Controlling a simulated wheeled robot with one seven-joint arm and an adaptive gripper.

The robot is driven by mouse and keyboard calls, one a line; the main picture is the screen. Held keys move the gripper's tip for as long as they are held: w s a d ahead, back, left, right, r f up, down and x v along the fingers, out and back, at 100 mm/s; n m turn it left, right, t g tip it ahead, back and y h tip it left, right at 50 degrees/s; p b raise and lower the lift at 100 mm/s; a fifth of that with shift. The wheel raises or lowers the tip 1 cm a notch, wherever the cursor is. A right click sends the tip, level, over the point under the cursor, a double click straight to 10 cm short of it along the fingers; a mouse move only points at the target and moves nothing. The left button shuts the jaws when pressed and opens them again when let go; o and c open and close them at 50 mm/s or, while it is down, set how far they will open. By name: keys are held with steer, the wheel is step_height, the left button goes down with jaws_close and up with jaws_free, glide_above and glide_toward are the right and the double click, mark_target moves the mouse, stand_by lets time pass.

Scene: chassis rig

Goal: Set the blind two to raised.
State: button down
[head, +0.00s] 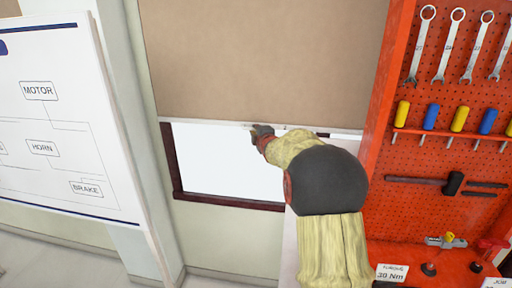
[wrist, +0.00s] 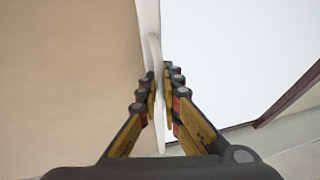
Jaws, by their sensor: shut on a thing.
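The tan blind (head: 262,62) hangs over the upper part of a dark-framed window, with its pale bottom bar (head: 205,121) partway down the opening. Bright window shows below the bar. My gripper (head: 258,132) is at the bottom bar, near its middle. In the wrist view my gripper (wrist: 162,88) is shut on the pale bar (wrist: 156,60), with the tan blind (wrist: 65,75) on the left and bright window on the right. My arm hides the lower right of the window. I see no label telling which blind this is.
A white board with MOTOR, HORN and BRAKE labels (head: 45,120) stands at the left. An orange pegboard (head: 425,150) with wrenches and screwdrivers is at the right, close to my arm. An orange bench with a torque sign (head: 392,272) is at the lower right.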

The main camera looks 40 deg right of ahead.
step_height(320, 180, up, 22)
steer(key=p, duration=1.2)
steer(key=shift+r, duration=0.25)
steer(key=c, duration=2.3)
jaws_free()
steer(key=shift+o, duration=0.3)
steer(key=shift+f, duration=0.2)
steer(key=v, duration=1.2)
